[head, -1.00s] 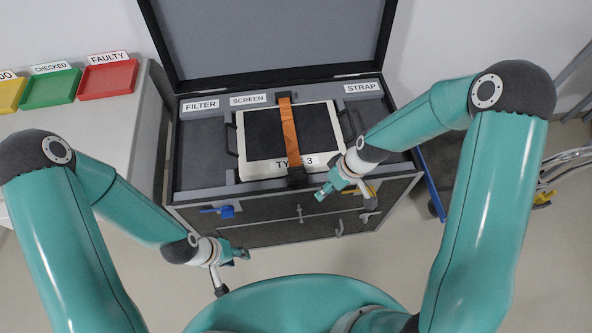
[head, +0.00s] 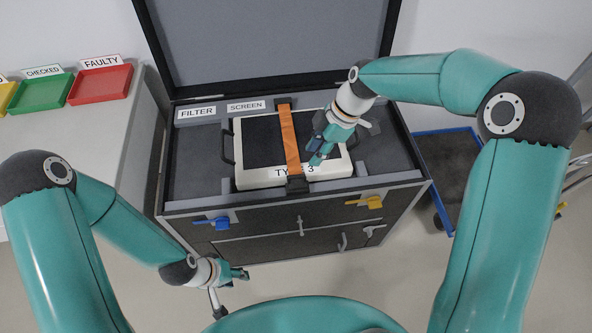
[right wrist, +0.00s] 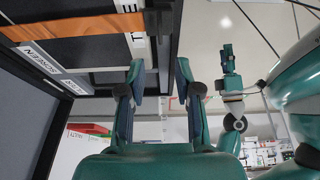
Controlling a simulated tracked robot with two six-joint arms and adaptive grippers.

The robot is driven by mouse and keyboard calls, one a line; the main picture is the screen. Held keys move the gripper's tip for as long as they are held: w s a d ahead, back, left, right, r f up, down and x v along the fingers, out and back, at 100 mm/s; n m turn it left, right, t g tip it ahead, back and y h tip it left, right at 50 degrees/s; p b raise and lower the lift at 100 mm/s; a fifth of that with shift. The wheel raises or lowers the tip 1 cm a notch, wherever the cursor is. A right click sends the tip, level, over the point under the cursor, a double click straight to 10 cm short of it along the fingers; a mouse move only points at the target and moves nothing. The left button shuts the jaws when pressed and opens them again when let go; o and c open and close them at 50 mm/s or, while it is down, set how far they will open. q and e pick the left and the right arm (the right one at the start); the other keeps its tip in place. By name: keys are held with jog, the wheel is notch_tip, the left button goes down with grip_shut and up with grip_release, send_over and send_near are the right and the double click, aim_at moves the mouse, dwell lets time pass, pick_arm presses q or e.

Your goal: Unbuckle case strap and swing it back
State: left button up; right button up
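The orange strap (head: 290,135) lies straight across the white-framed device (head: 249,175) marked "TY… 3", set in the open dark case (head: 196,160). A black buckle (head: 297,184) sits at the strap's near end at the case's front edge, and the strap looks fastened. The strap also shows in the right wrist view (right wrist: 75,26). My right gripper (head: 317,155) is above the device, right of the strap and apart from the buckle. Its fingers are spread and empty in the right wrist view (right wrist: 160,82). My left gripper (head: 240,275) hangs low before the cabinet's front; its fingers are too small to judge.
The case lid (head: 265,45) stands open behind. Blue (head: 218,223) and yellow (head: 372,202) latches are on the cabinet front. Red (head: 100,84) and green (head: 42,93) trays sit on the left table. A blue-edged trolley (head: 445,165) stands right. Floor before the cabinet is clear.

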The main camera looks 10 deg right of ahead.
aim_at(301, 176)
jog(key=p+x, duration=0.1)
jog(key=x, duration=0.8)
jog(key=shift+f, duration=0.15)
jog(key=shift+c, duration=0.3)
grip_shut()
